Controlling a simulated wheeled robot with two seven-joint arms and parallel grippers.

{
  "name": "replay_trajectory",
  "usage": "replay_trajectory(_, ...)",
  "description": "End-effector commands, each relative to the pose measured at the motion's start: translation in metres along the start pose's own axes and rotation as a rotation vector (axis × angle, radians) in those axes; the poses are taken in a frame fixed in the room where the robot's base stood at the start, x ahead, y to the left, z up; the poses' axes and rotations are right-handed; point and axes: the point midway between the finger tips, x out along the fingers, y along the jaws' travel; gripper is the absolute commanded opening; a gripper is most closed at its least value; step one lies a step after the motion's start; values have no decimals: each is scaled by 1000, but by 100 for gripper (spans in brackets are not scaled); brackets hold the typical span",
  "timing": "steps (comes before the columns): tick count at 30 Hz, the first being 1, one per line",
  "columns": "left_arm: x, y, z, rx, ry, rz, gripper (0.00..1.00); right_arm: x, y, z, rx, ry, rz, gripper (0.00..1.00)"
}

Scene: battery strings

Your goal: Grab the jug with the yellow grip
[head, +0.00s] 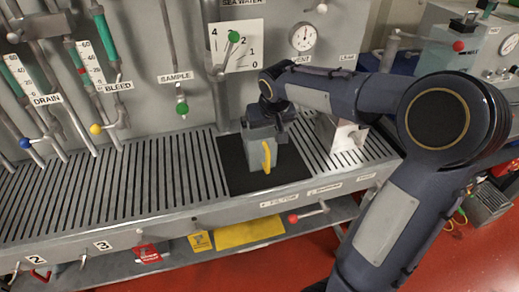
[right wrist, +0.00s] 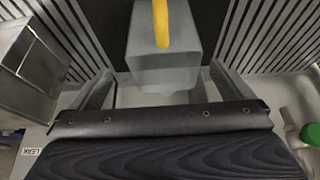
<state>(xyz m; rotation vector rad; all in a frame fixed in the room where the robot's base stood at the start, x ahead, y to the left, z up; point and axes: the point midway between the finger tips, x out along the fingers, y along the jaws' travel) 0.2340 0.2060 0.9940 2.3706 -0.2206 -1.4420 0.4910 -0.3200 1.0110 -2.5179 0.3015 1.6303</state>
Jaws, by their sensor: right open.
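The grey jug (head: 257,156) stands upright on a black mat (head: 232,172) set in the slatted bench. Its yellow grip (head: 267,157) faces the front right in the head view. My right gripper (head: 265,126) is just above and behind the jug and hides part of its top. In the right wrist view the jug (right wrist: 170,62) lies between and just past the open fingers of my right gripper (right wrist: 162,80), with the yellow grip (right wrist: 160,22) on the far side. I cannot tell whether a finger touches it. My left gripper is not in view.
A panel with a green-knobbed lever (head: 234,37) and a gauge (head: 303,36) stands behind the bench. A metal box with a white label (head: 349,136) is right of the mat. A red-knobbed lever (head: 293,218) is at the front edge. The slats left of the mat (head: 130,178) are clear.

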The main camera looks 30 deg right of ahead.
Motion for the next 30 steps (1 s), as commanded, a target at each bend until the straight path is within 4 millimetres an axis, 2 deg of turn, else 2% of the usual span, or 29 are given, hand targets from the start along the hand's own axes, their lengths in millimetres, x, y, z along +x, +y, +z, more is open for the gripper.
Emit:
replay_trajectory(15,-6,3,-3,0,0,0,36,65,-6,-1,0,-3,-1,100)
replay_trajectory(23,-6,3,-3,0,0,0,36,68,-6,-1,0,-1,-2,100)
replay_trajectory(30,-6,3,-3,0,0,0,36,68,-6,-1,0,-1,-2,71)
